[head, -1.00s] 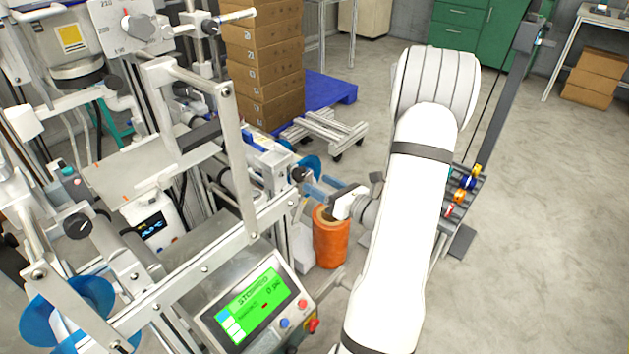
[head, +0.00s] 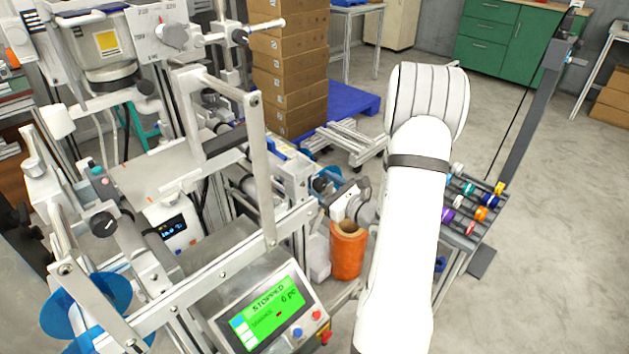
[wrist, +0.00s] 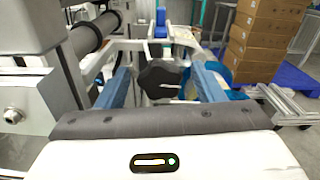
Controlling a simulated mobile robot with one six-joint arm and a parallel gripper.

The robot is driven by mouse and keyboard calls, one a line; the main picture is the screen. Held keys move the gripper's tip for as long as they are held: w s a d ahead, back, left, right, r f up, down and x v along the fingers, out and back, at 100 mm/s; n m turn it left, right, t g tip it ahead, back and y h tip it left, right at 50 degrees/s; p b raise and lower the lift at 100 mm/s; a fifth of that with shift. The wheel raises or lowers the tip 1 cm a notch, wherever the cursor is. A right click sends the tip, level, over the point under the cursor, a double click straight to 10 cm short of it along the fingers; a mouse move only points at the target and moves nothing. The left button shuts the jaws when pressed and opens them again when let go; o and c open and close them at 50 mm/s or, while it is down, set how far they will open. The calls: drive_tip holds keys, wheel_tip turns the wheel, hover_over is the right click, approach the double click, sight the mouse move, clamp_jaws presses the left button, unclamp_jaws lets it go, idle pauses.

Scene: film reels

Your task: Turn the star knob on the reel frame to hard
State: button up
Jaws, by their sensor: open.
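The star knob (wrist: 160,80) is a black lobed knob with a short, roughly level white mark on its face, mounted on the reel frame (wrist: 112,48). In the wrist view it sits between the two blue fingers of my gripper (wrist: 162,72), with gaps visible on both sides. My gripper is open and holds nothing. I cannot read any soft or hard label near the knob.
An orange roll (head: 348,258) stands just below my wrist. A control panel with a green screen (head: 272,313) reads STOPPED. A grey roller (wrist: 92,36) is left of the gripper. Stacked cartons (head: 290,75) on a blue pallet stand behind. Open floor lies to the right.

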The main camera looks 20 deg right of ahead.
sight(322, 185)
drive_tip(key=shift+x, duration=1.6)
drive_tip(key=shift+c, duration=0.3)
